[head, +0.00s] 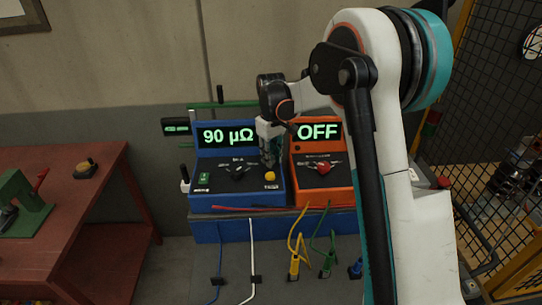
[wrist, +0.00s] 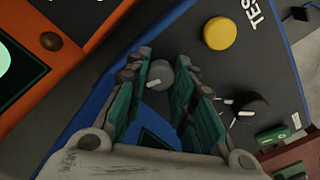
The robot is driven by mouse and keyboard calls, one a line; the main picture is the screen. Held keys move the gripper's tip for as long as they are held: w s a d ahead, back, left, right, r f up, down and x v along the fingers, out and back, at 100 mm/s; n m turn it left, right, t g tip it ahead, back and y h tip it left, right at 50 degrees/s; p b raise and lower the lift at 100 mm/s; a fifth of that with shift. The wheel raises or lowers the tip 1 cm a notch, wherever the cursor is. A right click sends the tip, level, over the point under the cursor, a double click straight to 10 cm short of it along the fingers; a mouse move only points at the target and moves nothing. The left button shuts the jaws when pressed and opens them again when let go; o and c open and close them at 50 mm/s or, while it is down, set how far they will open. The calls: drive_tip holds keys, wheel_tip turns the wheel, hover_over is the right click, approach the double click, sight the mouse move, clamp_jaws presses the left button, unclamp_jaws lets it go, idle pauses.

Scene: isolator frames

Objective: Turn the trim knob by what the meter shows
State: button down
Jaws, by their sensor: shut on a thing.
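The blue meter (head: 236,190) stands on the bench, its display (head: 228,135) lit with "90 µΩ". It carries a black dial (head: 237,172) and a yellow button (head: 270,176) by its lower right corner. In the wrist view, the grey trim knob (wrist: 160,74) with a white pointer line sits between my fingers. My gripper (wrist: 164,68) is shut on it, pads on both sides. In the head view my gripper (head: 269,155) comes down over the right part of the blue meter and hides the knob.
An orange unit (head: 323,190) reading "OFF", with a red knob (head: 322,168), stands close on the right. Red and black probes lie in front. Coloured cables and plugs (head: 294,268) are below. A red table (head: 70,160) is at left, a mesh fence (head: 500,130) at right.

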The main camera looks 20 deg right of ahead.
drive_tip(key=m, duration=0.4)
drive_tip(key=shift+m, duration=2.2)
drive_tip(key=c, duration=1.3)
unclamp_jaws()
drive_tip(key=shift+c, duration=0.2)
wheel_tip(320, 180, up, 12)
